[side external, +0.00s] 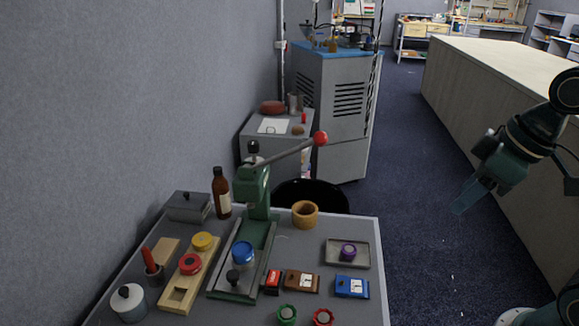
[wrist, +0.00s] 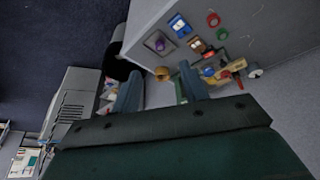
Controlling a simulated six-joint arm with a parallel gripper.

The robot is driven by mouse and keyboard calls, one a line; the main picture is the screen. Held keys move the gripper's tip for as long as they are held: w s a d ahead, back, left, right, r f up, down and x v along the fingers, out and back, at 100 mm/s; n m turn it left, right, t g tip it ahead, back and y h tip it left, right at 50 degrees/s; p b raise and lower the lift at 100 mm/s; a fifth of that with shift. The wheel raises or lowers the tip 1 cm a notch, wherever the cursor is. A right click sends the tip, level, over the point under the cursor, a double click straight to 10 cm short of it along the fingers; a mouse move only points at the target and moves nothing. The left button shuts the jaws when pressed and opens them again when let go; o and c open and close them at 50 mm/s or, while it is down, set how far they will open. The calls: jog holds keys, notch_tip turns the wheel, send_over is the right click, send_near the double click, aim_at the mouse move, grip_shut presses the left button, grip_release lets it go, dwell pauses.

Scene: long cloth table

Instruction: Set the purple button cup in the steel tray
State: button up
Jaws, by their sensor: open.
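The purple button cup (side external: 348,250) sits in the steel tray (side external: 334,259), near the middle of its floor, at the right side of the table. It looks upright, and nothing is holding it. The cup (wrist: 160,44) also shows small in the wrist view, in the tray (wrist: 151,41). My gripper (side external: 468,197) is in the air to the right of the table, well apart from the cup and tray. In the wrist view my gripper (wrist: 161,90) has its fingers spread, with nothing held between them.
A green lever press (side external: 256,190) stands mid-table, with a blue cup (side external: 242,253) on its base. Nearby are a wooden cup (side external: 305,214), a brown bottle (side external: 221,192), a wooden block holding red and yellow cups, and a blue box (side external: 352,287). Open floor lies right of the table.

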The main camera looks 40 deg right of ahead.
jog(key=shift+s+d+r+m+t+h, duration=0.1)
jog(key=shift+s+r+m+t, duration=0.1)
jog(key=shift+s+r+m, duration=0.35)
jog(key=shift+s+a+r+m+t+h, duration=0.1)
jog(key=shift+s+r+m+t, duration=0.15)
jog(key=shift+s, duration=0.45)
jog(key=shift+s+d+r+m+t+h, duration=0.1)
jog(key=shift+s+r+m+t, duration=0.05)
jog(key=shift+s+r+m, duration=0.45)
jog(key=shift+f, duration=0.15)
